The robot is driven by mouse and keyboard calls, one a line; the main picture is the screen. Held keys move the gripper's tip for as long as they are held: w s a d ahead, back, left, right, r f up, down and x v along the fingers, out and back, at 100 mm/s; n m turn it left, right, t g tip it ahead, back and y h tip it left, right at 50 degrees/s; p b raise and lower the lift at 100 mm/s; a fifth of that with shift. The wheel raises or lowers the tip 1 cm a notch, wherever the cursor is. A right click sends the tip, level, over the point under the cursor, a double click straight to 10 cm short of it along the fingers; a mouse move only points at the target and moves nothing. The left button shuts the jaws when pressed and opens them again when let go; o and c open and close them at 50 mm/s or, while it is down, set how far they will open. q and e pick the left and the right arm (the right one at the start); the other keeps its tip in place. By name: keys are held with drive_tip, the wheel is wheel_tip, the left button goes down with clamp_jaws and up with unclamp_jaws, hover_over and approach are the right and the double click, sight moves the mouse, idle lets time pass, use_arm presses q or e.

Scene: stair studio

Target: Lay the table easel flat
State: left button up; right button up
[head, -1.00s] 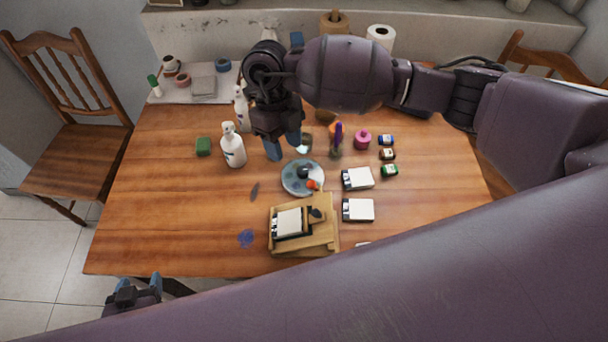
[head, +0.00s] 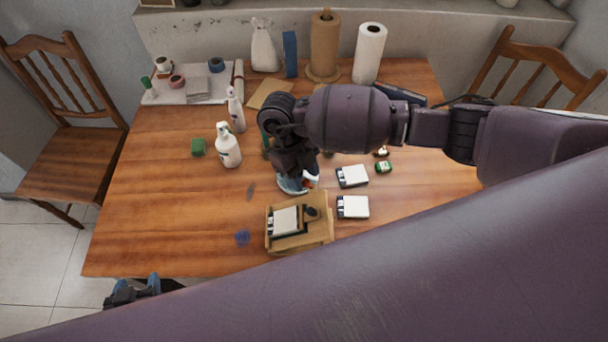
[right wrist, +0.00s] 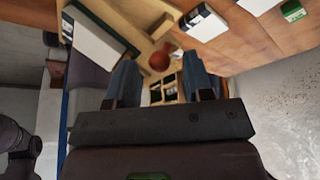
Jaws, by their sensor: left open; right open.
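The wooden table easel (head: 320,232) stands near the front edge of the table, with a small white canvas (head: 285,221) on it. How steeply its panel leans is hard to tell from above. My left gripper (head: 137,287) is open and empty off the table's front left edge.
Paper rolls (head: 369,54) stand at the back. The front left tabletop is mostly clear, with a blue stain (head: 242,237).

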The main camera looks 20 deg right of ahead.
drive_tip(key=shift+s+d+f, duration=0.1)
drive_tip(key=shift+s+f, duration=0.1)
drive_tip(key=shift+f, duration=0.25)
clamp_jaws()
